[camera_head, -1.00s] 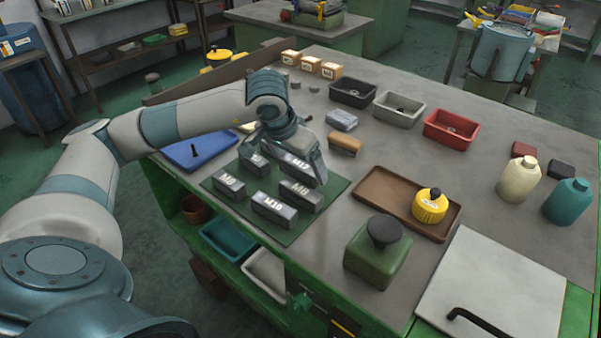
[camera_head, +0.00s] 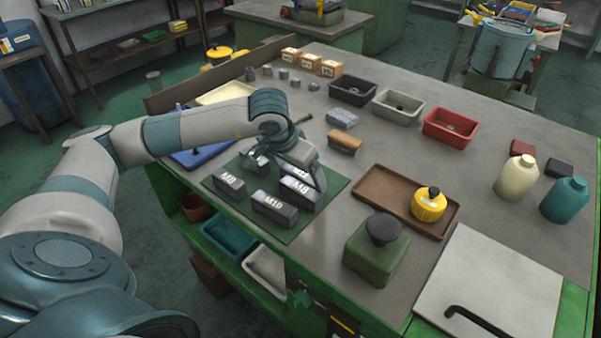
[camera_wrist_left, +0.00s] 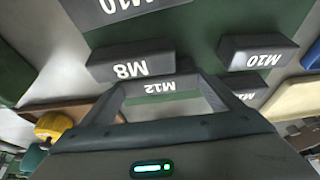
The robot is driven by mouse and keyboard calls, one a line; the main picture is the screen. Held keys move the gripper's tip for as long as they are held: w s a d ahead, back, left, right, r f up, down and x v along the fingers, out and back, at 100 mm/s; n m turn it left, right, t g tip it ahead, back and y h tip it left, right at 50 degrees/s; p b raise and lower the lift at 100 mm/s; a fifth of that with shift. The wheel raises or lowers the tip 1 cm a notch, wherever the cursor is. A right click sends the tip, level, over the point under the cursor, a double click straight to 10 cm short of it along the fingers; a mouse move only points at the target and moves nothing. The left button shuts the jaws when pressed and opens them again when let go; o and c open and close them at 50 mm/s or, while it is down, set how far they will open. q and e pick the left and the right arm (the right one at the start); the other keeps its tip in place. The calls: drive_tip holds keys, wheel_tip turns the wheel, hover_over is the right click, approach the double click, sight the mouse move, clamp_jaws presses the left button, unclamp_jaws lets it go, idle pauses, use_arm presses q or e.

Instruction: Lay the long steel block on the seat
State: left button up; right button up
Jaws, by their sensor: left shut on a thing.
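Several dark grey steel blocks with white size labels lie on a green mat (camera_head: 331,191), among them an M8 block (camera_head: 229,184) and an M10 block (camera_head: 274,208). My left gripper (camera_head: 300,172) is over the mat's far part, shut on the M12 block (camera_wrist_left: 158,88). No marked seat can be told apart from the mat. My right gripper is out of view.
A brown tray (camera_head: 385,190) with a yellow container (camera_head: 429,204) and a green block with a dark knob (camera_head: 376,252) stand right of the mat. Black (camera_head: 353,91), grey (camera_head: 398,109) and red (camera_head: 449,129) bins stand farther back. Bare bench separates them.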

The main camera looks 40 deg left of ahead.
sight(301, 173)
use_arm(q)
drive_tip(key=o, duration=1.3)
drive_tip(key=shift+o, duration=0.5)
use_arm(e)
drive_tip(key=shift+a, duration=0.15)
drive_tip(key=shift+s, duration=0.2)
use_arm(q)
drive_tip(key=shift+r, duration=0.1)
drive_tip(key=shift+s+r, duration=0.25)
drive_tip(key=shift+r, duration=0.35)
drive_tip(key=b+v, duration=0.1)
drive_tip(key=v, duration=0.1)
drive_tip(key=shift+s+r, duration=0.15)
drive_tip(key=shift+r, duration=0.15)
drive_tip(key=b+v, duration=0.2)
drive_tip(key=v, duration=0.6)
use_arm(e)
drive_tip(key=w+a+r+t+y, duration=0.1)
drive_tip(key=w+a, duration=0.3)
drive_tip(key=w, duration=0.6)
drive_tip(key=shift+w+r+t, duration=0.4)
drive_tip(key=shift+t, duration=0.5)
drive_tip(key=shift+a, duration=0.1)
